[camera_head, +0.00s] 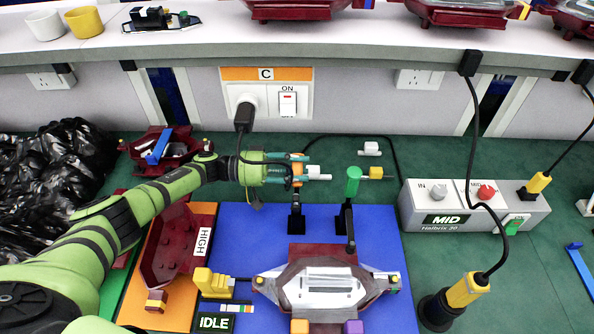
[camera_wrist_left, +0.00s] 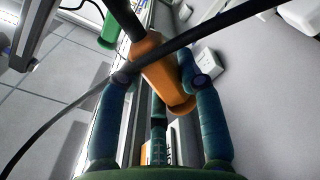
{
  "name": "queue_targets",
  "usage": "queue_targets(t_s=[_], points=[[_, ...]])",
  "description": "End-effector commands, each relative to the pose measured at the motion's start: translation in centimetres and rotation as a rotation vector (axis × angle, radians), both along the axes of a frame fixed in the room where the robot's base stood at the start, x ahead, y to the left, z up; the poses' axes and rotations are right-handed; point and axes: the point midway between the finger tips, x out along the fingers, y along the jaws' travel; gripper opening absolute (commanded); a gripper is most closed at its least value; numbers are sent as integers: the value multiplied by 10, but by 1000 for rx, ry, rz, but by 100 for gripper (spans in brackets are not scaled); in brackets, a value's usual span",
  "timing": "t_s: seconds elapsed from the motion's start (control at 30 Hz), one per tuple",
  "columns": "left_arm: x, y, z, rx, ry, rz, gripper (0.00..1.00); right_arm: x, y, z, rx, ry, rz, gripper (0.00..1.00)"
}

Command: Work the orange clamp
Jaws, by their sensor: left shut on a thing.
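The orange clamp stands on the blue mat (camera_head: 240,250) on a black base (camera_head: 297,222), its orange handle (camera_head: 298,172) upright at the top. My left gripper (camera_head: 292,170) reaches in from the left and is shut on this handle. The fingers hide part of the handle in the head view. A green-handled clamp (camera_head: 353,181) stands just to the right, its black arm reaching down to a dark red tail lamp (camera_head: 325,288).
A grey control box (camera_head: 430,208) reading MID stands to the right, with a black-and-yellow tool (camera_head: 465,290) in front. A red housing (camera_head: 178,250) lies on the orange mat at left. Black bags (camera_head: 55,165) fill the far left. A shelf (camera_head: 350,45) runs across the back.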

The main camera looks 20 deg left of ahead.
Motion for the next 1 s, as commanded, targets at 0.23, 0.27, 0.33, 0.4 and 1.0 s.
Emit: queue_targets(t_s=[0.23, 0.27, 0.33, 0.4, 1.0], points=[[3, 0, -2, -17, 43, 1, 0, 0, 0, -3, 0, -1, 0, 59], [3, 0, -2, -17, 45, 1, 0, 0, 0, -3, 0, -1, 0, 59], [3, 0, -2, -18, 49, 1, 0, 0, 0, -3, 0, -1, 0, 59], [3, 0, -2, -19, 51, 1, 0, 0, 0, -3, 1, -1, 0, 59], [2, 0, -3, -16, 50, 0, 62, 1, 1, -3, 1, -2, 0, 59]])
